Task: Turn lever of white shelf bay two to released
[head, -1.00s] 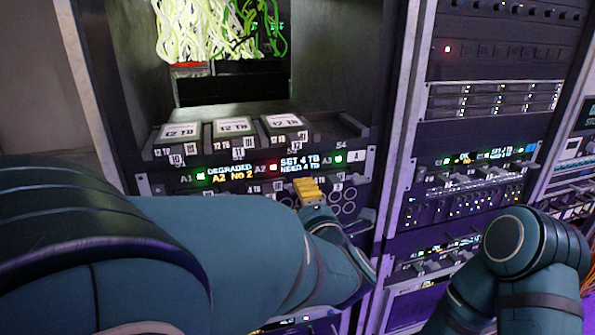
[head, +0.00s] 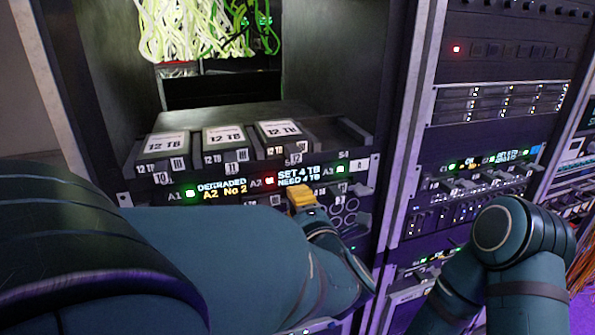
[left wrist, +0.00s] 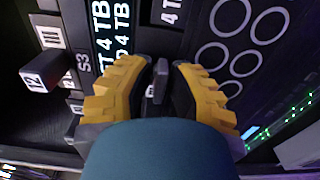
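The shelf marked A (head: 362,166) has a display strip reading "DEGRADED A2 No 2" and "SET 4 TB NEED 4 TB". Its A1 and A3 lights are green and its A2 light (head: 269,181) is red. My left gripper (left wrist: 160,66) has yellow fingers, spread apart in the left wrist view. A small dark lever (left wrist: 160,82) stands between them, with a narrow gap on each side. In the head view the left gripper (head: 301,197) is just below the display, and its own fingers hide the lever. I cannot read which bay this lever belongs to. My right gripper is out of view.
Drives labelled 12 TB (head: 226,136) sit in a tray above the display. Round openings (left wrist: 238,45) lie beside the fingers. Pale and green cables (head: 200,25) hang above. Another rack (head: 500,105) stands at the right, behind my right arm.

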